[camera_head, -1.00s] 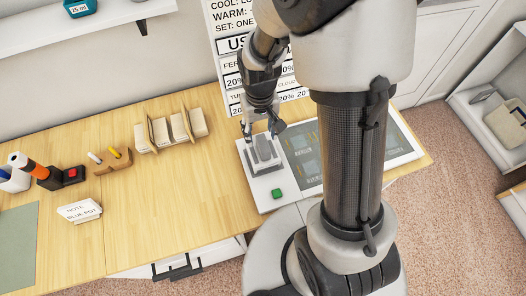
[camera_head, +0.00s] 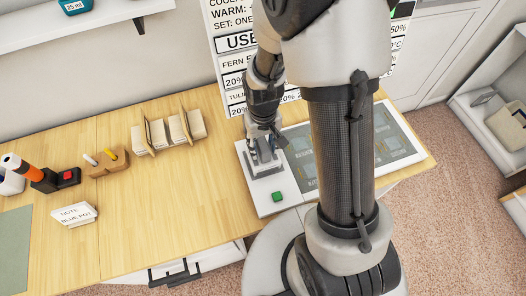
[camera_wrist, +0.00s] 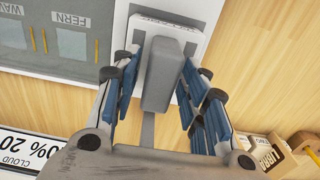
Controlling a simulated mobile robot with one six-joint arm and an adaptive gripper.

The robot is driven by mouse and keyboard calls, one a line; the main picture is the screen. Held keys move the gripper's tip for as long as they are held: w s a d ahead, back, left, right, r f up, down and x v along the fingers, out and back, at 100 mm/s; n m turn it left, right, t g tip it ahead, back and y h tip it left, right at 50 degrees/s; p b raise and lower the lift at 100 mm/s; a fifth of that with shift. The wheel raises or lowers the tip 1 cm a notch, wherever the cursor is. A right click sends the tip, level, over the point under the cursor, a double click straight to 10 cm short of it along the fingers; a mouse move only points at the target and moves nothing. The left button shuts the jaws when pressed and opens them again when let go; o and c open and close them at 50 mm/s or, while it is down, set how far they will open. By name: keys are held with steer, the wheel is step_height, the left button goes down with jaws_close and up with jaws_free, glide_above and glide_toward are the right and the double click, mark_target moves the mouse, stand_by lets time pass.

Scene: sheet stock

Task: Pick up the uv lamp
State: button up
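A grey oblong block stands on a white base plate (camera_head: 262,198) with a green button. I take this block to be the uv lamp, though no label shows on it. The grey block (camera_wrist: 160,75) also shows in the wrist view, upright between my blue finger pads. My gripper (camera_head: 264,146) is lowered over the block from above. In the wrist view my gripper (camera_wrist: 158,85) is open around the block, with a visible gap on the left and a narrower one on the right. In the head view my gripper partly hides the block.
A panel with grey sheets (camera_head: 308,148) lies right of the white base, labelled in the wrist view. A card holder (camera_head: 168,132), a pen block (camera_head: 106,162), an orange and black tool (camera_head: 28,170) and a note sign (camera_head: 75,214) stand to the left. The front middle of the table is clear.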

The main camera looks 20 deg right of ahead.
jaws_close()
steer(key=shift+r, duration=0.1)
stand_by(0.4)
